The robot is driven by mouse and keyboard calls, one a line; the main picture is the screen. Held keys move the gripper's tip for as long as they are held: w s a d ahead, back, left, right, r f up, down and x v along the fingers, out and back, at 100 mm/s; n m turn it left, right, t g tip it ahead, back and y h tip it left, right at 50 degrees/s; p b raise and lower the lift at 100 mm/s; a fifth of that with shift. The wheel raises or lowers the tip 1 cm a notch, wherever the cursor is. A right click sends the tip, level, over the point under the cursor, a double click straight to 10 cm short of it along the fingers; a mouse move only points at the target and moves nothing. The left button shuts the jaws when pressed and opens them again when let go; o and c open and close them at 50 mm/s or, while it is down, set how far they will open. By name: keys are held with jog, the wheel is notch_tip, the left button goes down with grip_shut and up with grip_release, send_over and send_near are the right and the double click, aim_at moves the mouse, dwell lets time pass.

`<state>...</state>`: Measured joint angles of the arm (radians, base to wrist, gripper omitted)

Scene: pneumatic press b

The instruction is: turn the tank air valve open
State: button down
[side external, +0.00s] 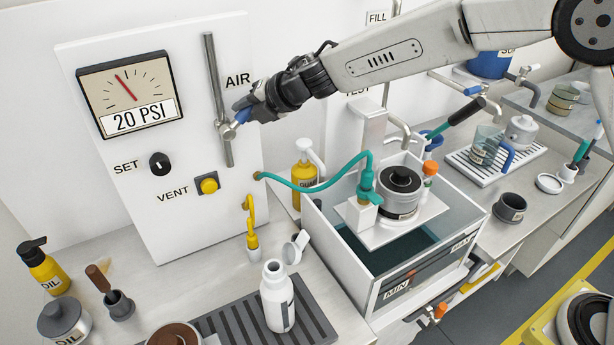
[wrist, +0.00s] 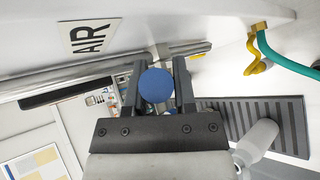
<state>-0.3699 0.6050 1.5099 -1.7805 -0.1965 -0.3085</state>
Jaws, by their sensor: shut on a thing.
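The tank air valve (side external: 228,130) sits on a vertical grey pipe on the white panel, below the AIR label (side external: 237,80). Its blue knob (side external: 243,115) sticks out to the right of the pipe. In the wrist view the round blue knob (wrist: 156,85) lies between the two dark fingers. My gripper (side external: 249,106) reaches in from the right and is shut on the blue knob. The fingers partly hide the knob and the valve's stem. The pressure gauge (side external: 124,95) reads 20 PSI on its plate, with its red needle pointing up and left.
The SET knob (side external: 160,163) and yellow VENT button (side external: 208,185) are lower on the panel. A teal hose (side external: 320,187) runs from the panel to the tank (side external: 330,230). A yellow pump bottle (side external: 304,178) and white bottle (side external: 277,295) stand below my gripper.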

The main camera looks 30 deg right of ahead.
dwell(0.3)
jog(key=shift+c, duration=2.2)
grip_release()
jog(key=v, duration=0.7)
jog(key=shift+s+d+r, duration=0.2)
jog(key=shift+s+r, duration=0.05)
jog(key=shift+s, duration=0.05)
